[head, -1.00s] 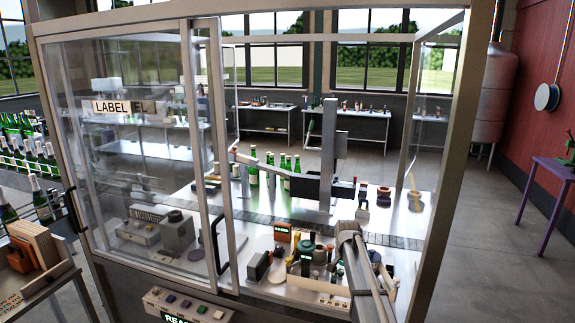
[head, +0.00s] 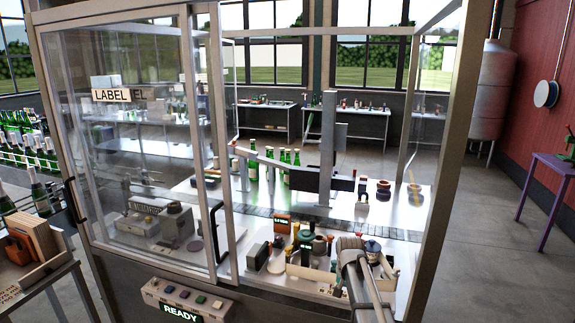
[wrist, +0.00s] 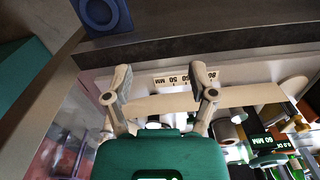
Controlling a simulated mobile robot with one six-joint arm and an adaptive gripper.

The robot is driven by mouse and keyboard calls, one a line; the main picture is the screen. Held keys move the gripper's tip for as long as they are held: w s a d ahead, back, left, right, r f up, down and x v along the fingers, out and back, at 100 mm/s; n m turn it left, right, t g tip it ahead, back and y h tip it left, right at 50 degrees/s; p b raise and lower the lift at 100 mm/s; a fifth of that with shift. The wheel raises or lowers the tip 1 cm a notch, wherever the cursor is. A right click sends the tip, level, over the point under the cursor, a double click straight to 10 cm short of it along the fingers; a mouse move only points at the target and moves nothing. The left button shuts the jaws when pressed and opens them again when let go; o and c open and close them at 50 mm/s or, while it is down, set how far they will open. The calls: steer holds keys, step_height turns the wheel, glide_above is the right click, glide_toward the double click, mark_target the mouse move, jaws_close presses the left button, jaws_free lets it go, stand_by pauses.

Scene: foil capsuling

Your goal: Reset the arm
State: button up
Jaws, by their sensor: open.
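My gripper shows in the wrist view (wrist: 160,85) with its two fingers spread apart and nothing between them. A pale strip with a millimetre scale (wrist: 172,79) lies beyond the fingertips. In the head view my arm reaches in from the lower right through the open side of the glass enclosure (head: 222,120). The gripper's fingers cannot be made out there. A beige box-like holder (head: 312,275) sits by the end of my arm.
A panel reading READY (head: 180,312) is on the enclosure's front. Green bottles (head: 285,168) stand behind the conveyor (head: 290,222). Several small tools crowd the work surface near my arm. The sliding glass door (head: 150,150) covers the left part.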

steer(key=s+f+n+b, duration=0.2)
steer(key=s+f+b, duration=0.2)
steer(key=s, duration=0.5)
steer(key=s+a+f+n+b, duration=0.1)
steer(key=s+f+b, duration=0.3)
steer(key=s, duration=0.6)
steer(key=shift+s+f+n, duration=0.2)
steer(key=shift+f+n, duration=0.3)
steer(key=shift+n, duration=0.4)
steer(key=shift+a+f, duration=0.1)
steer(key=shift+f, duration=0.05)
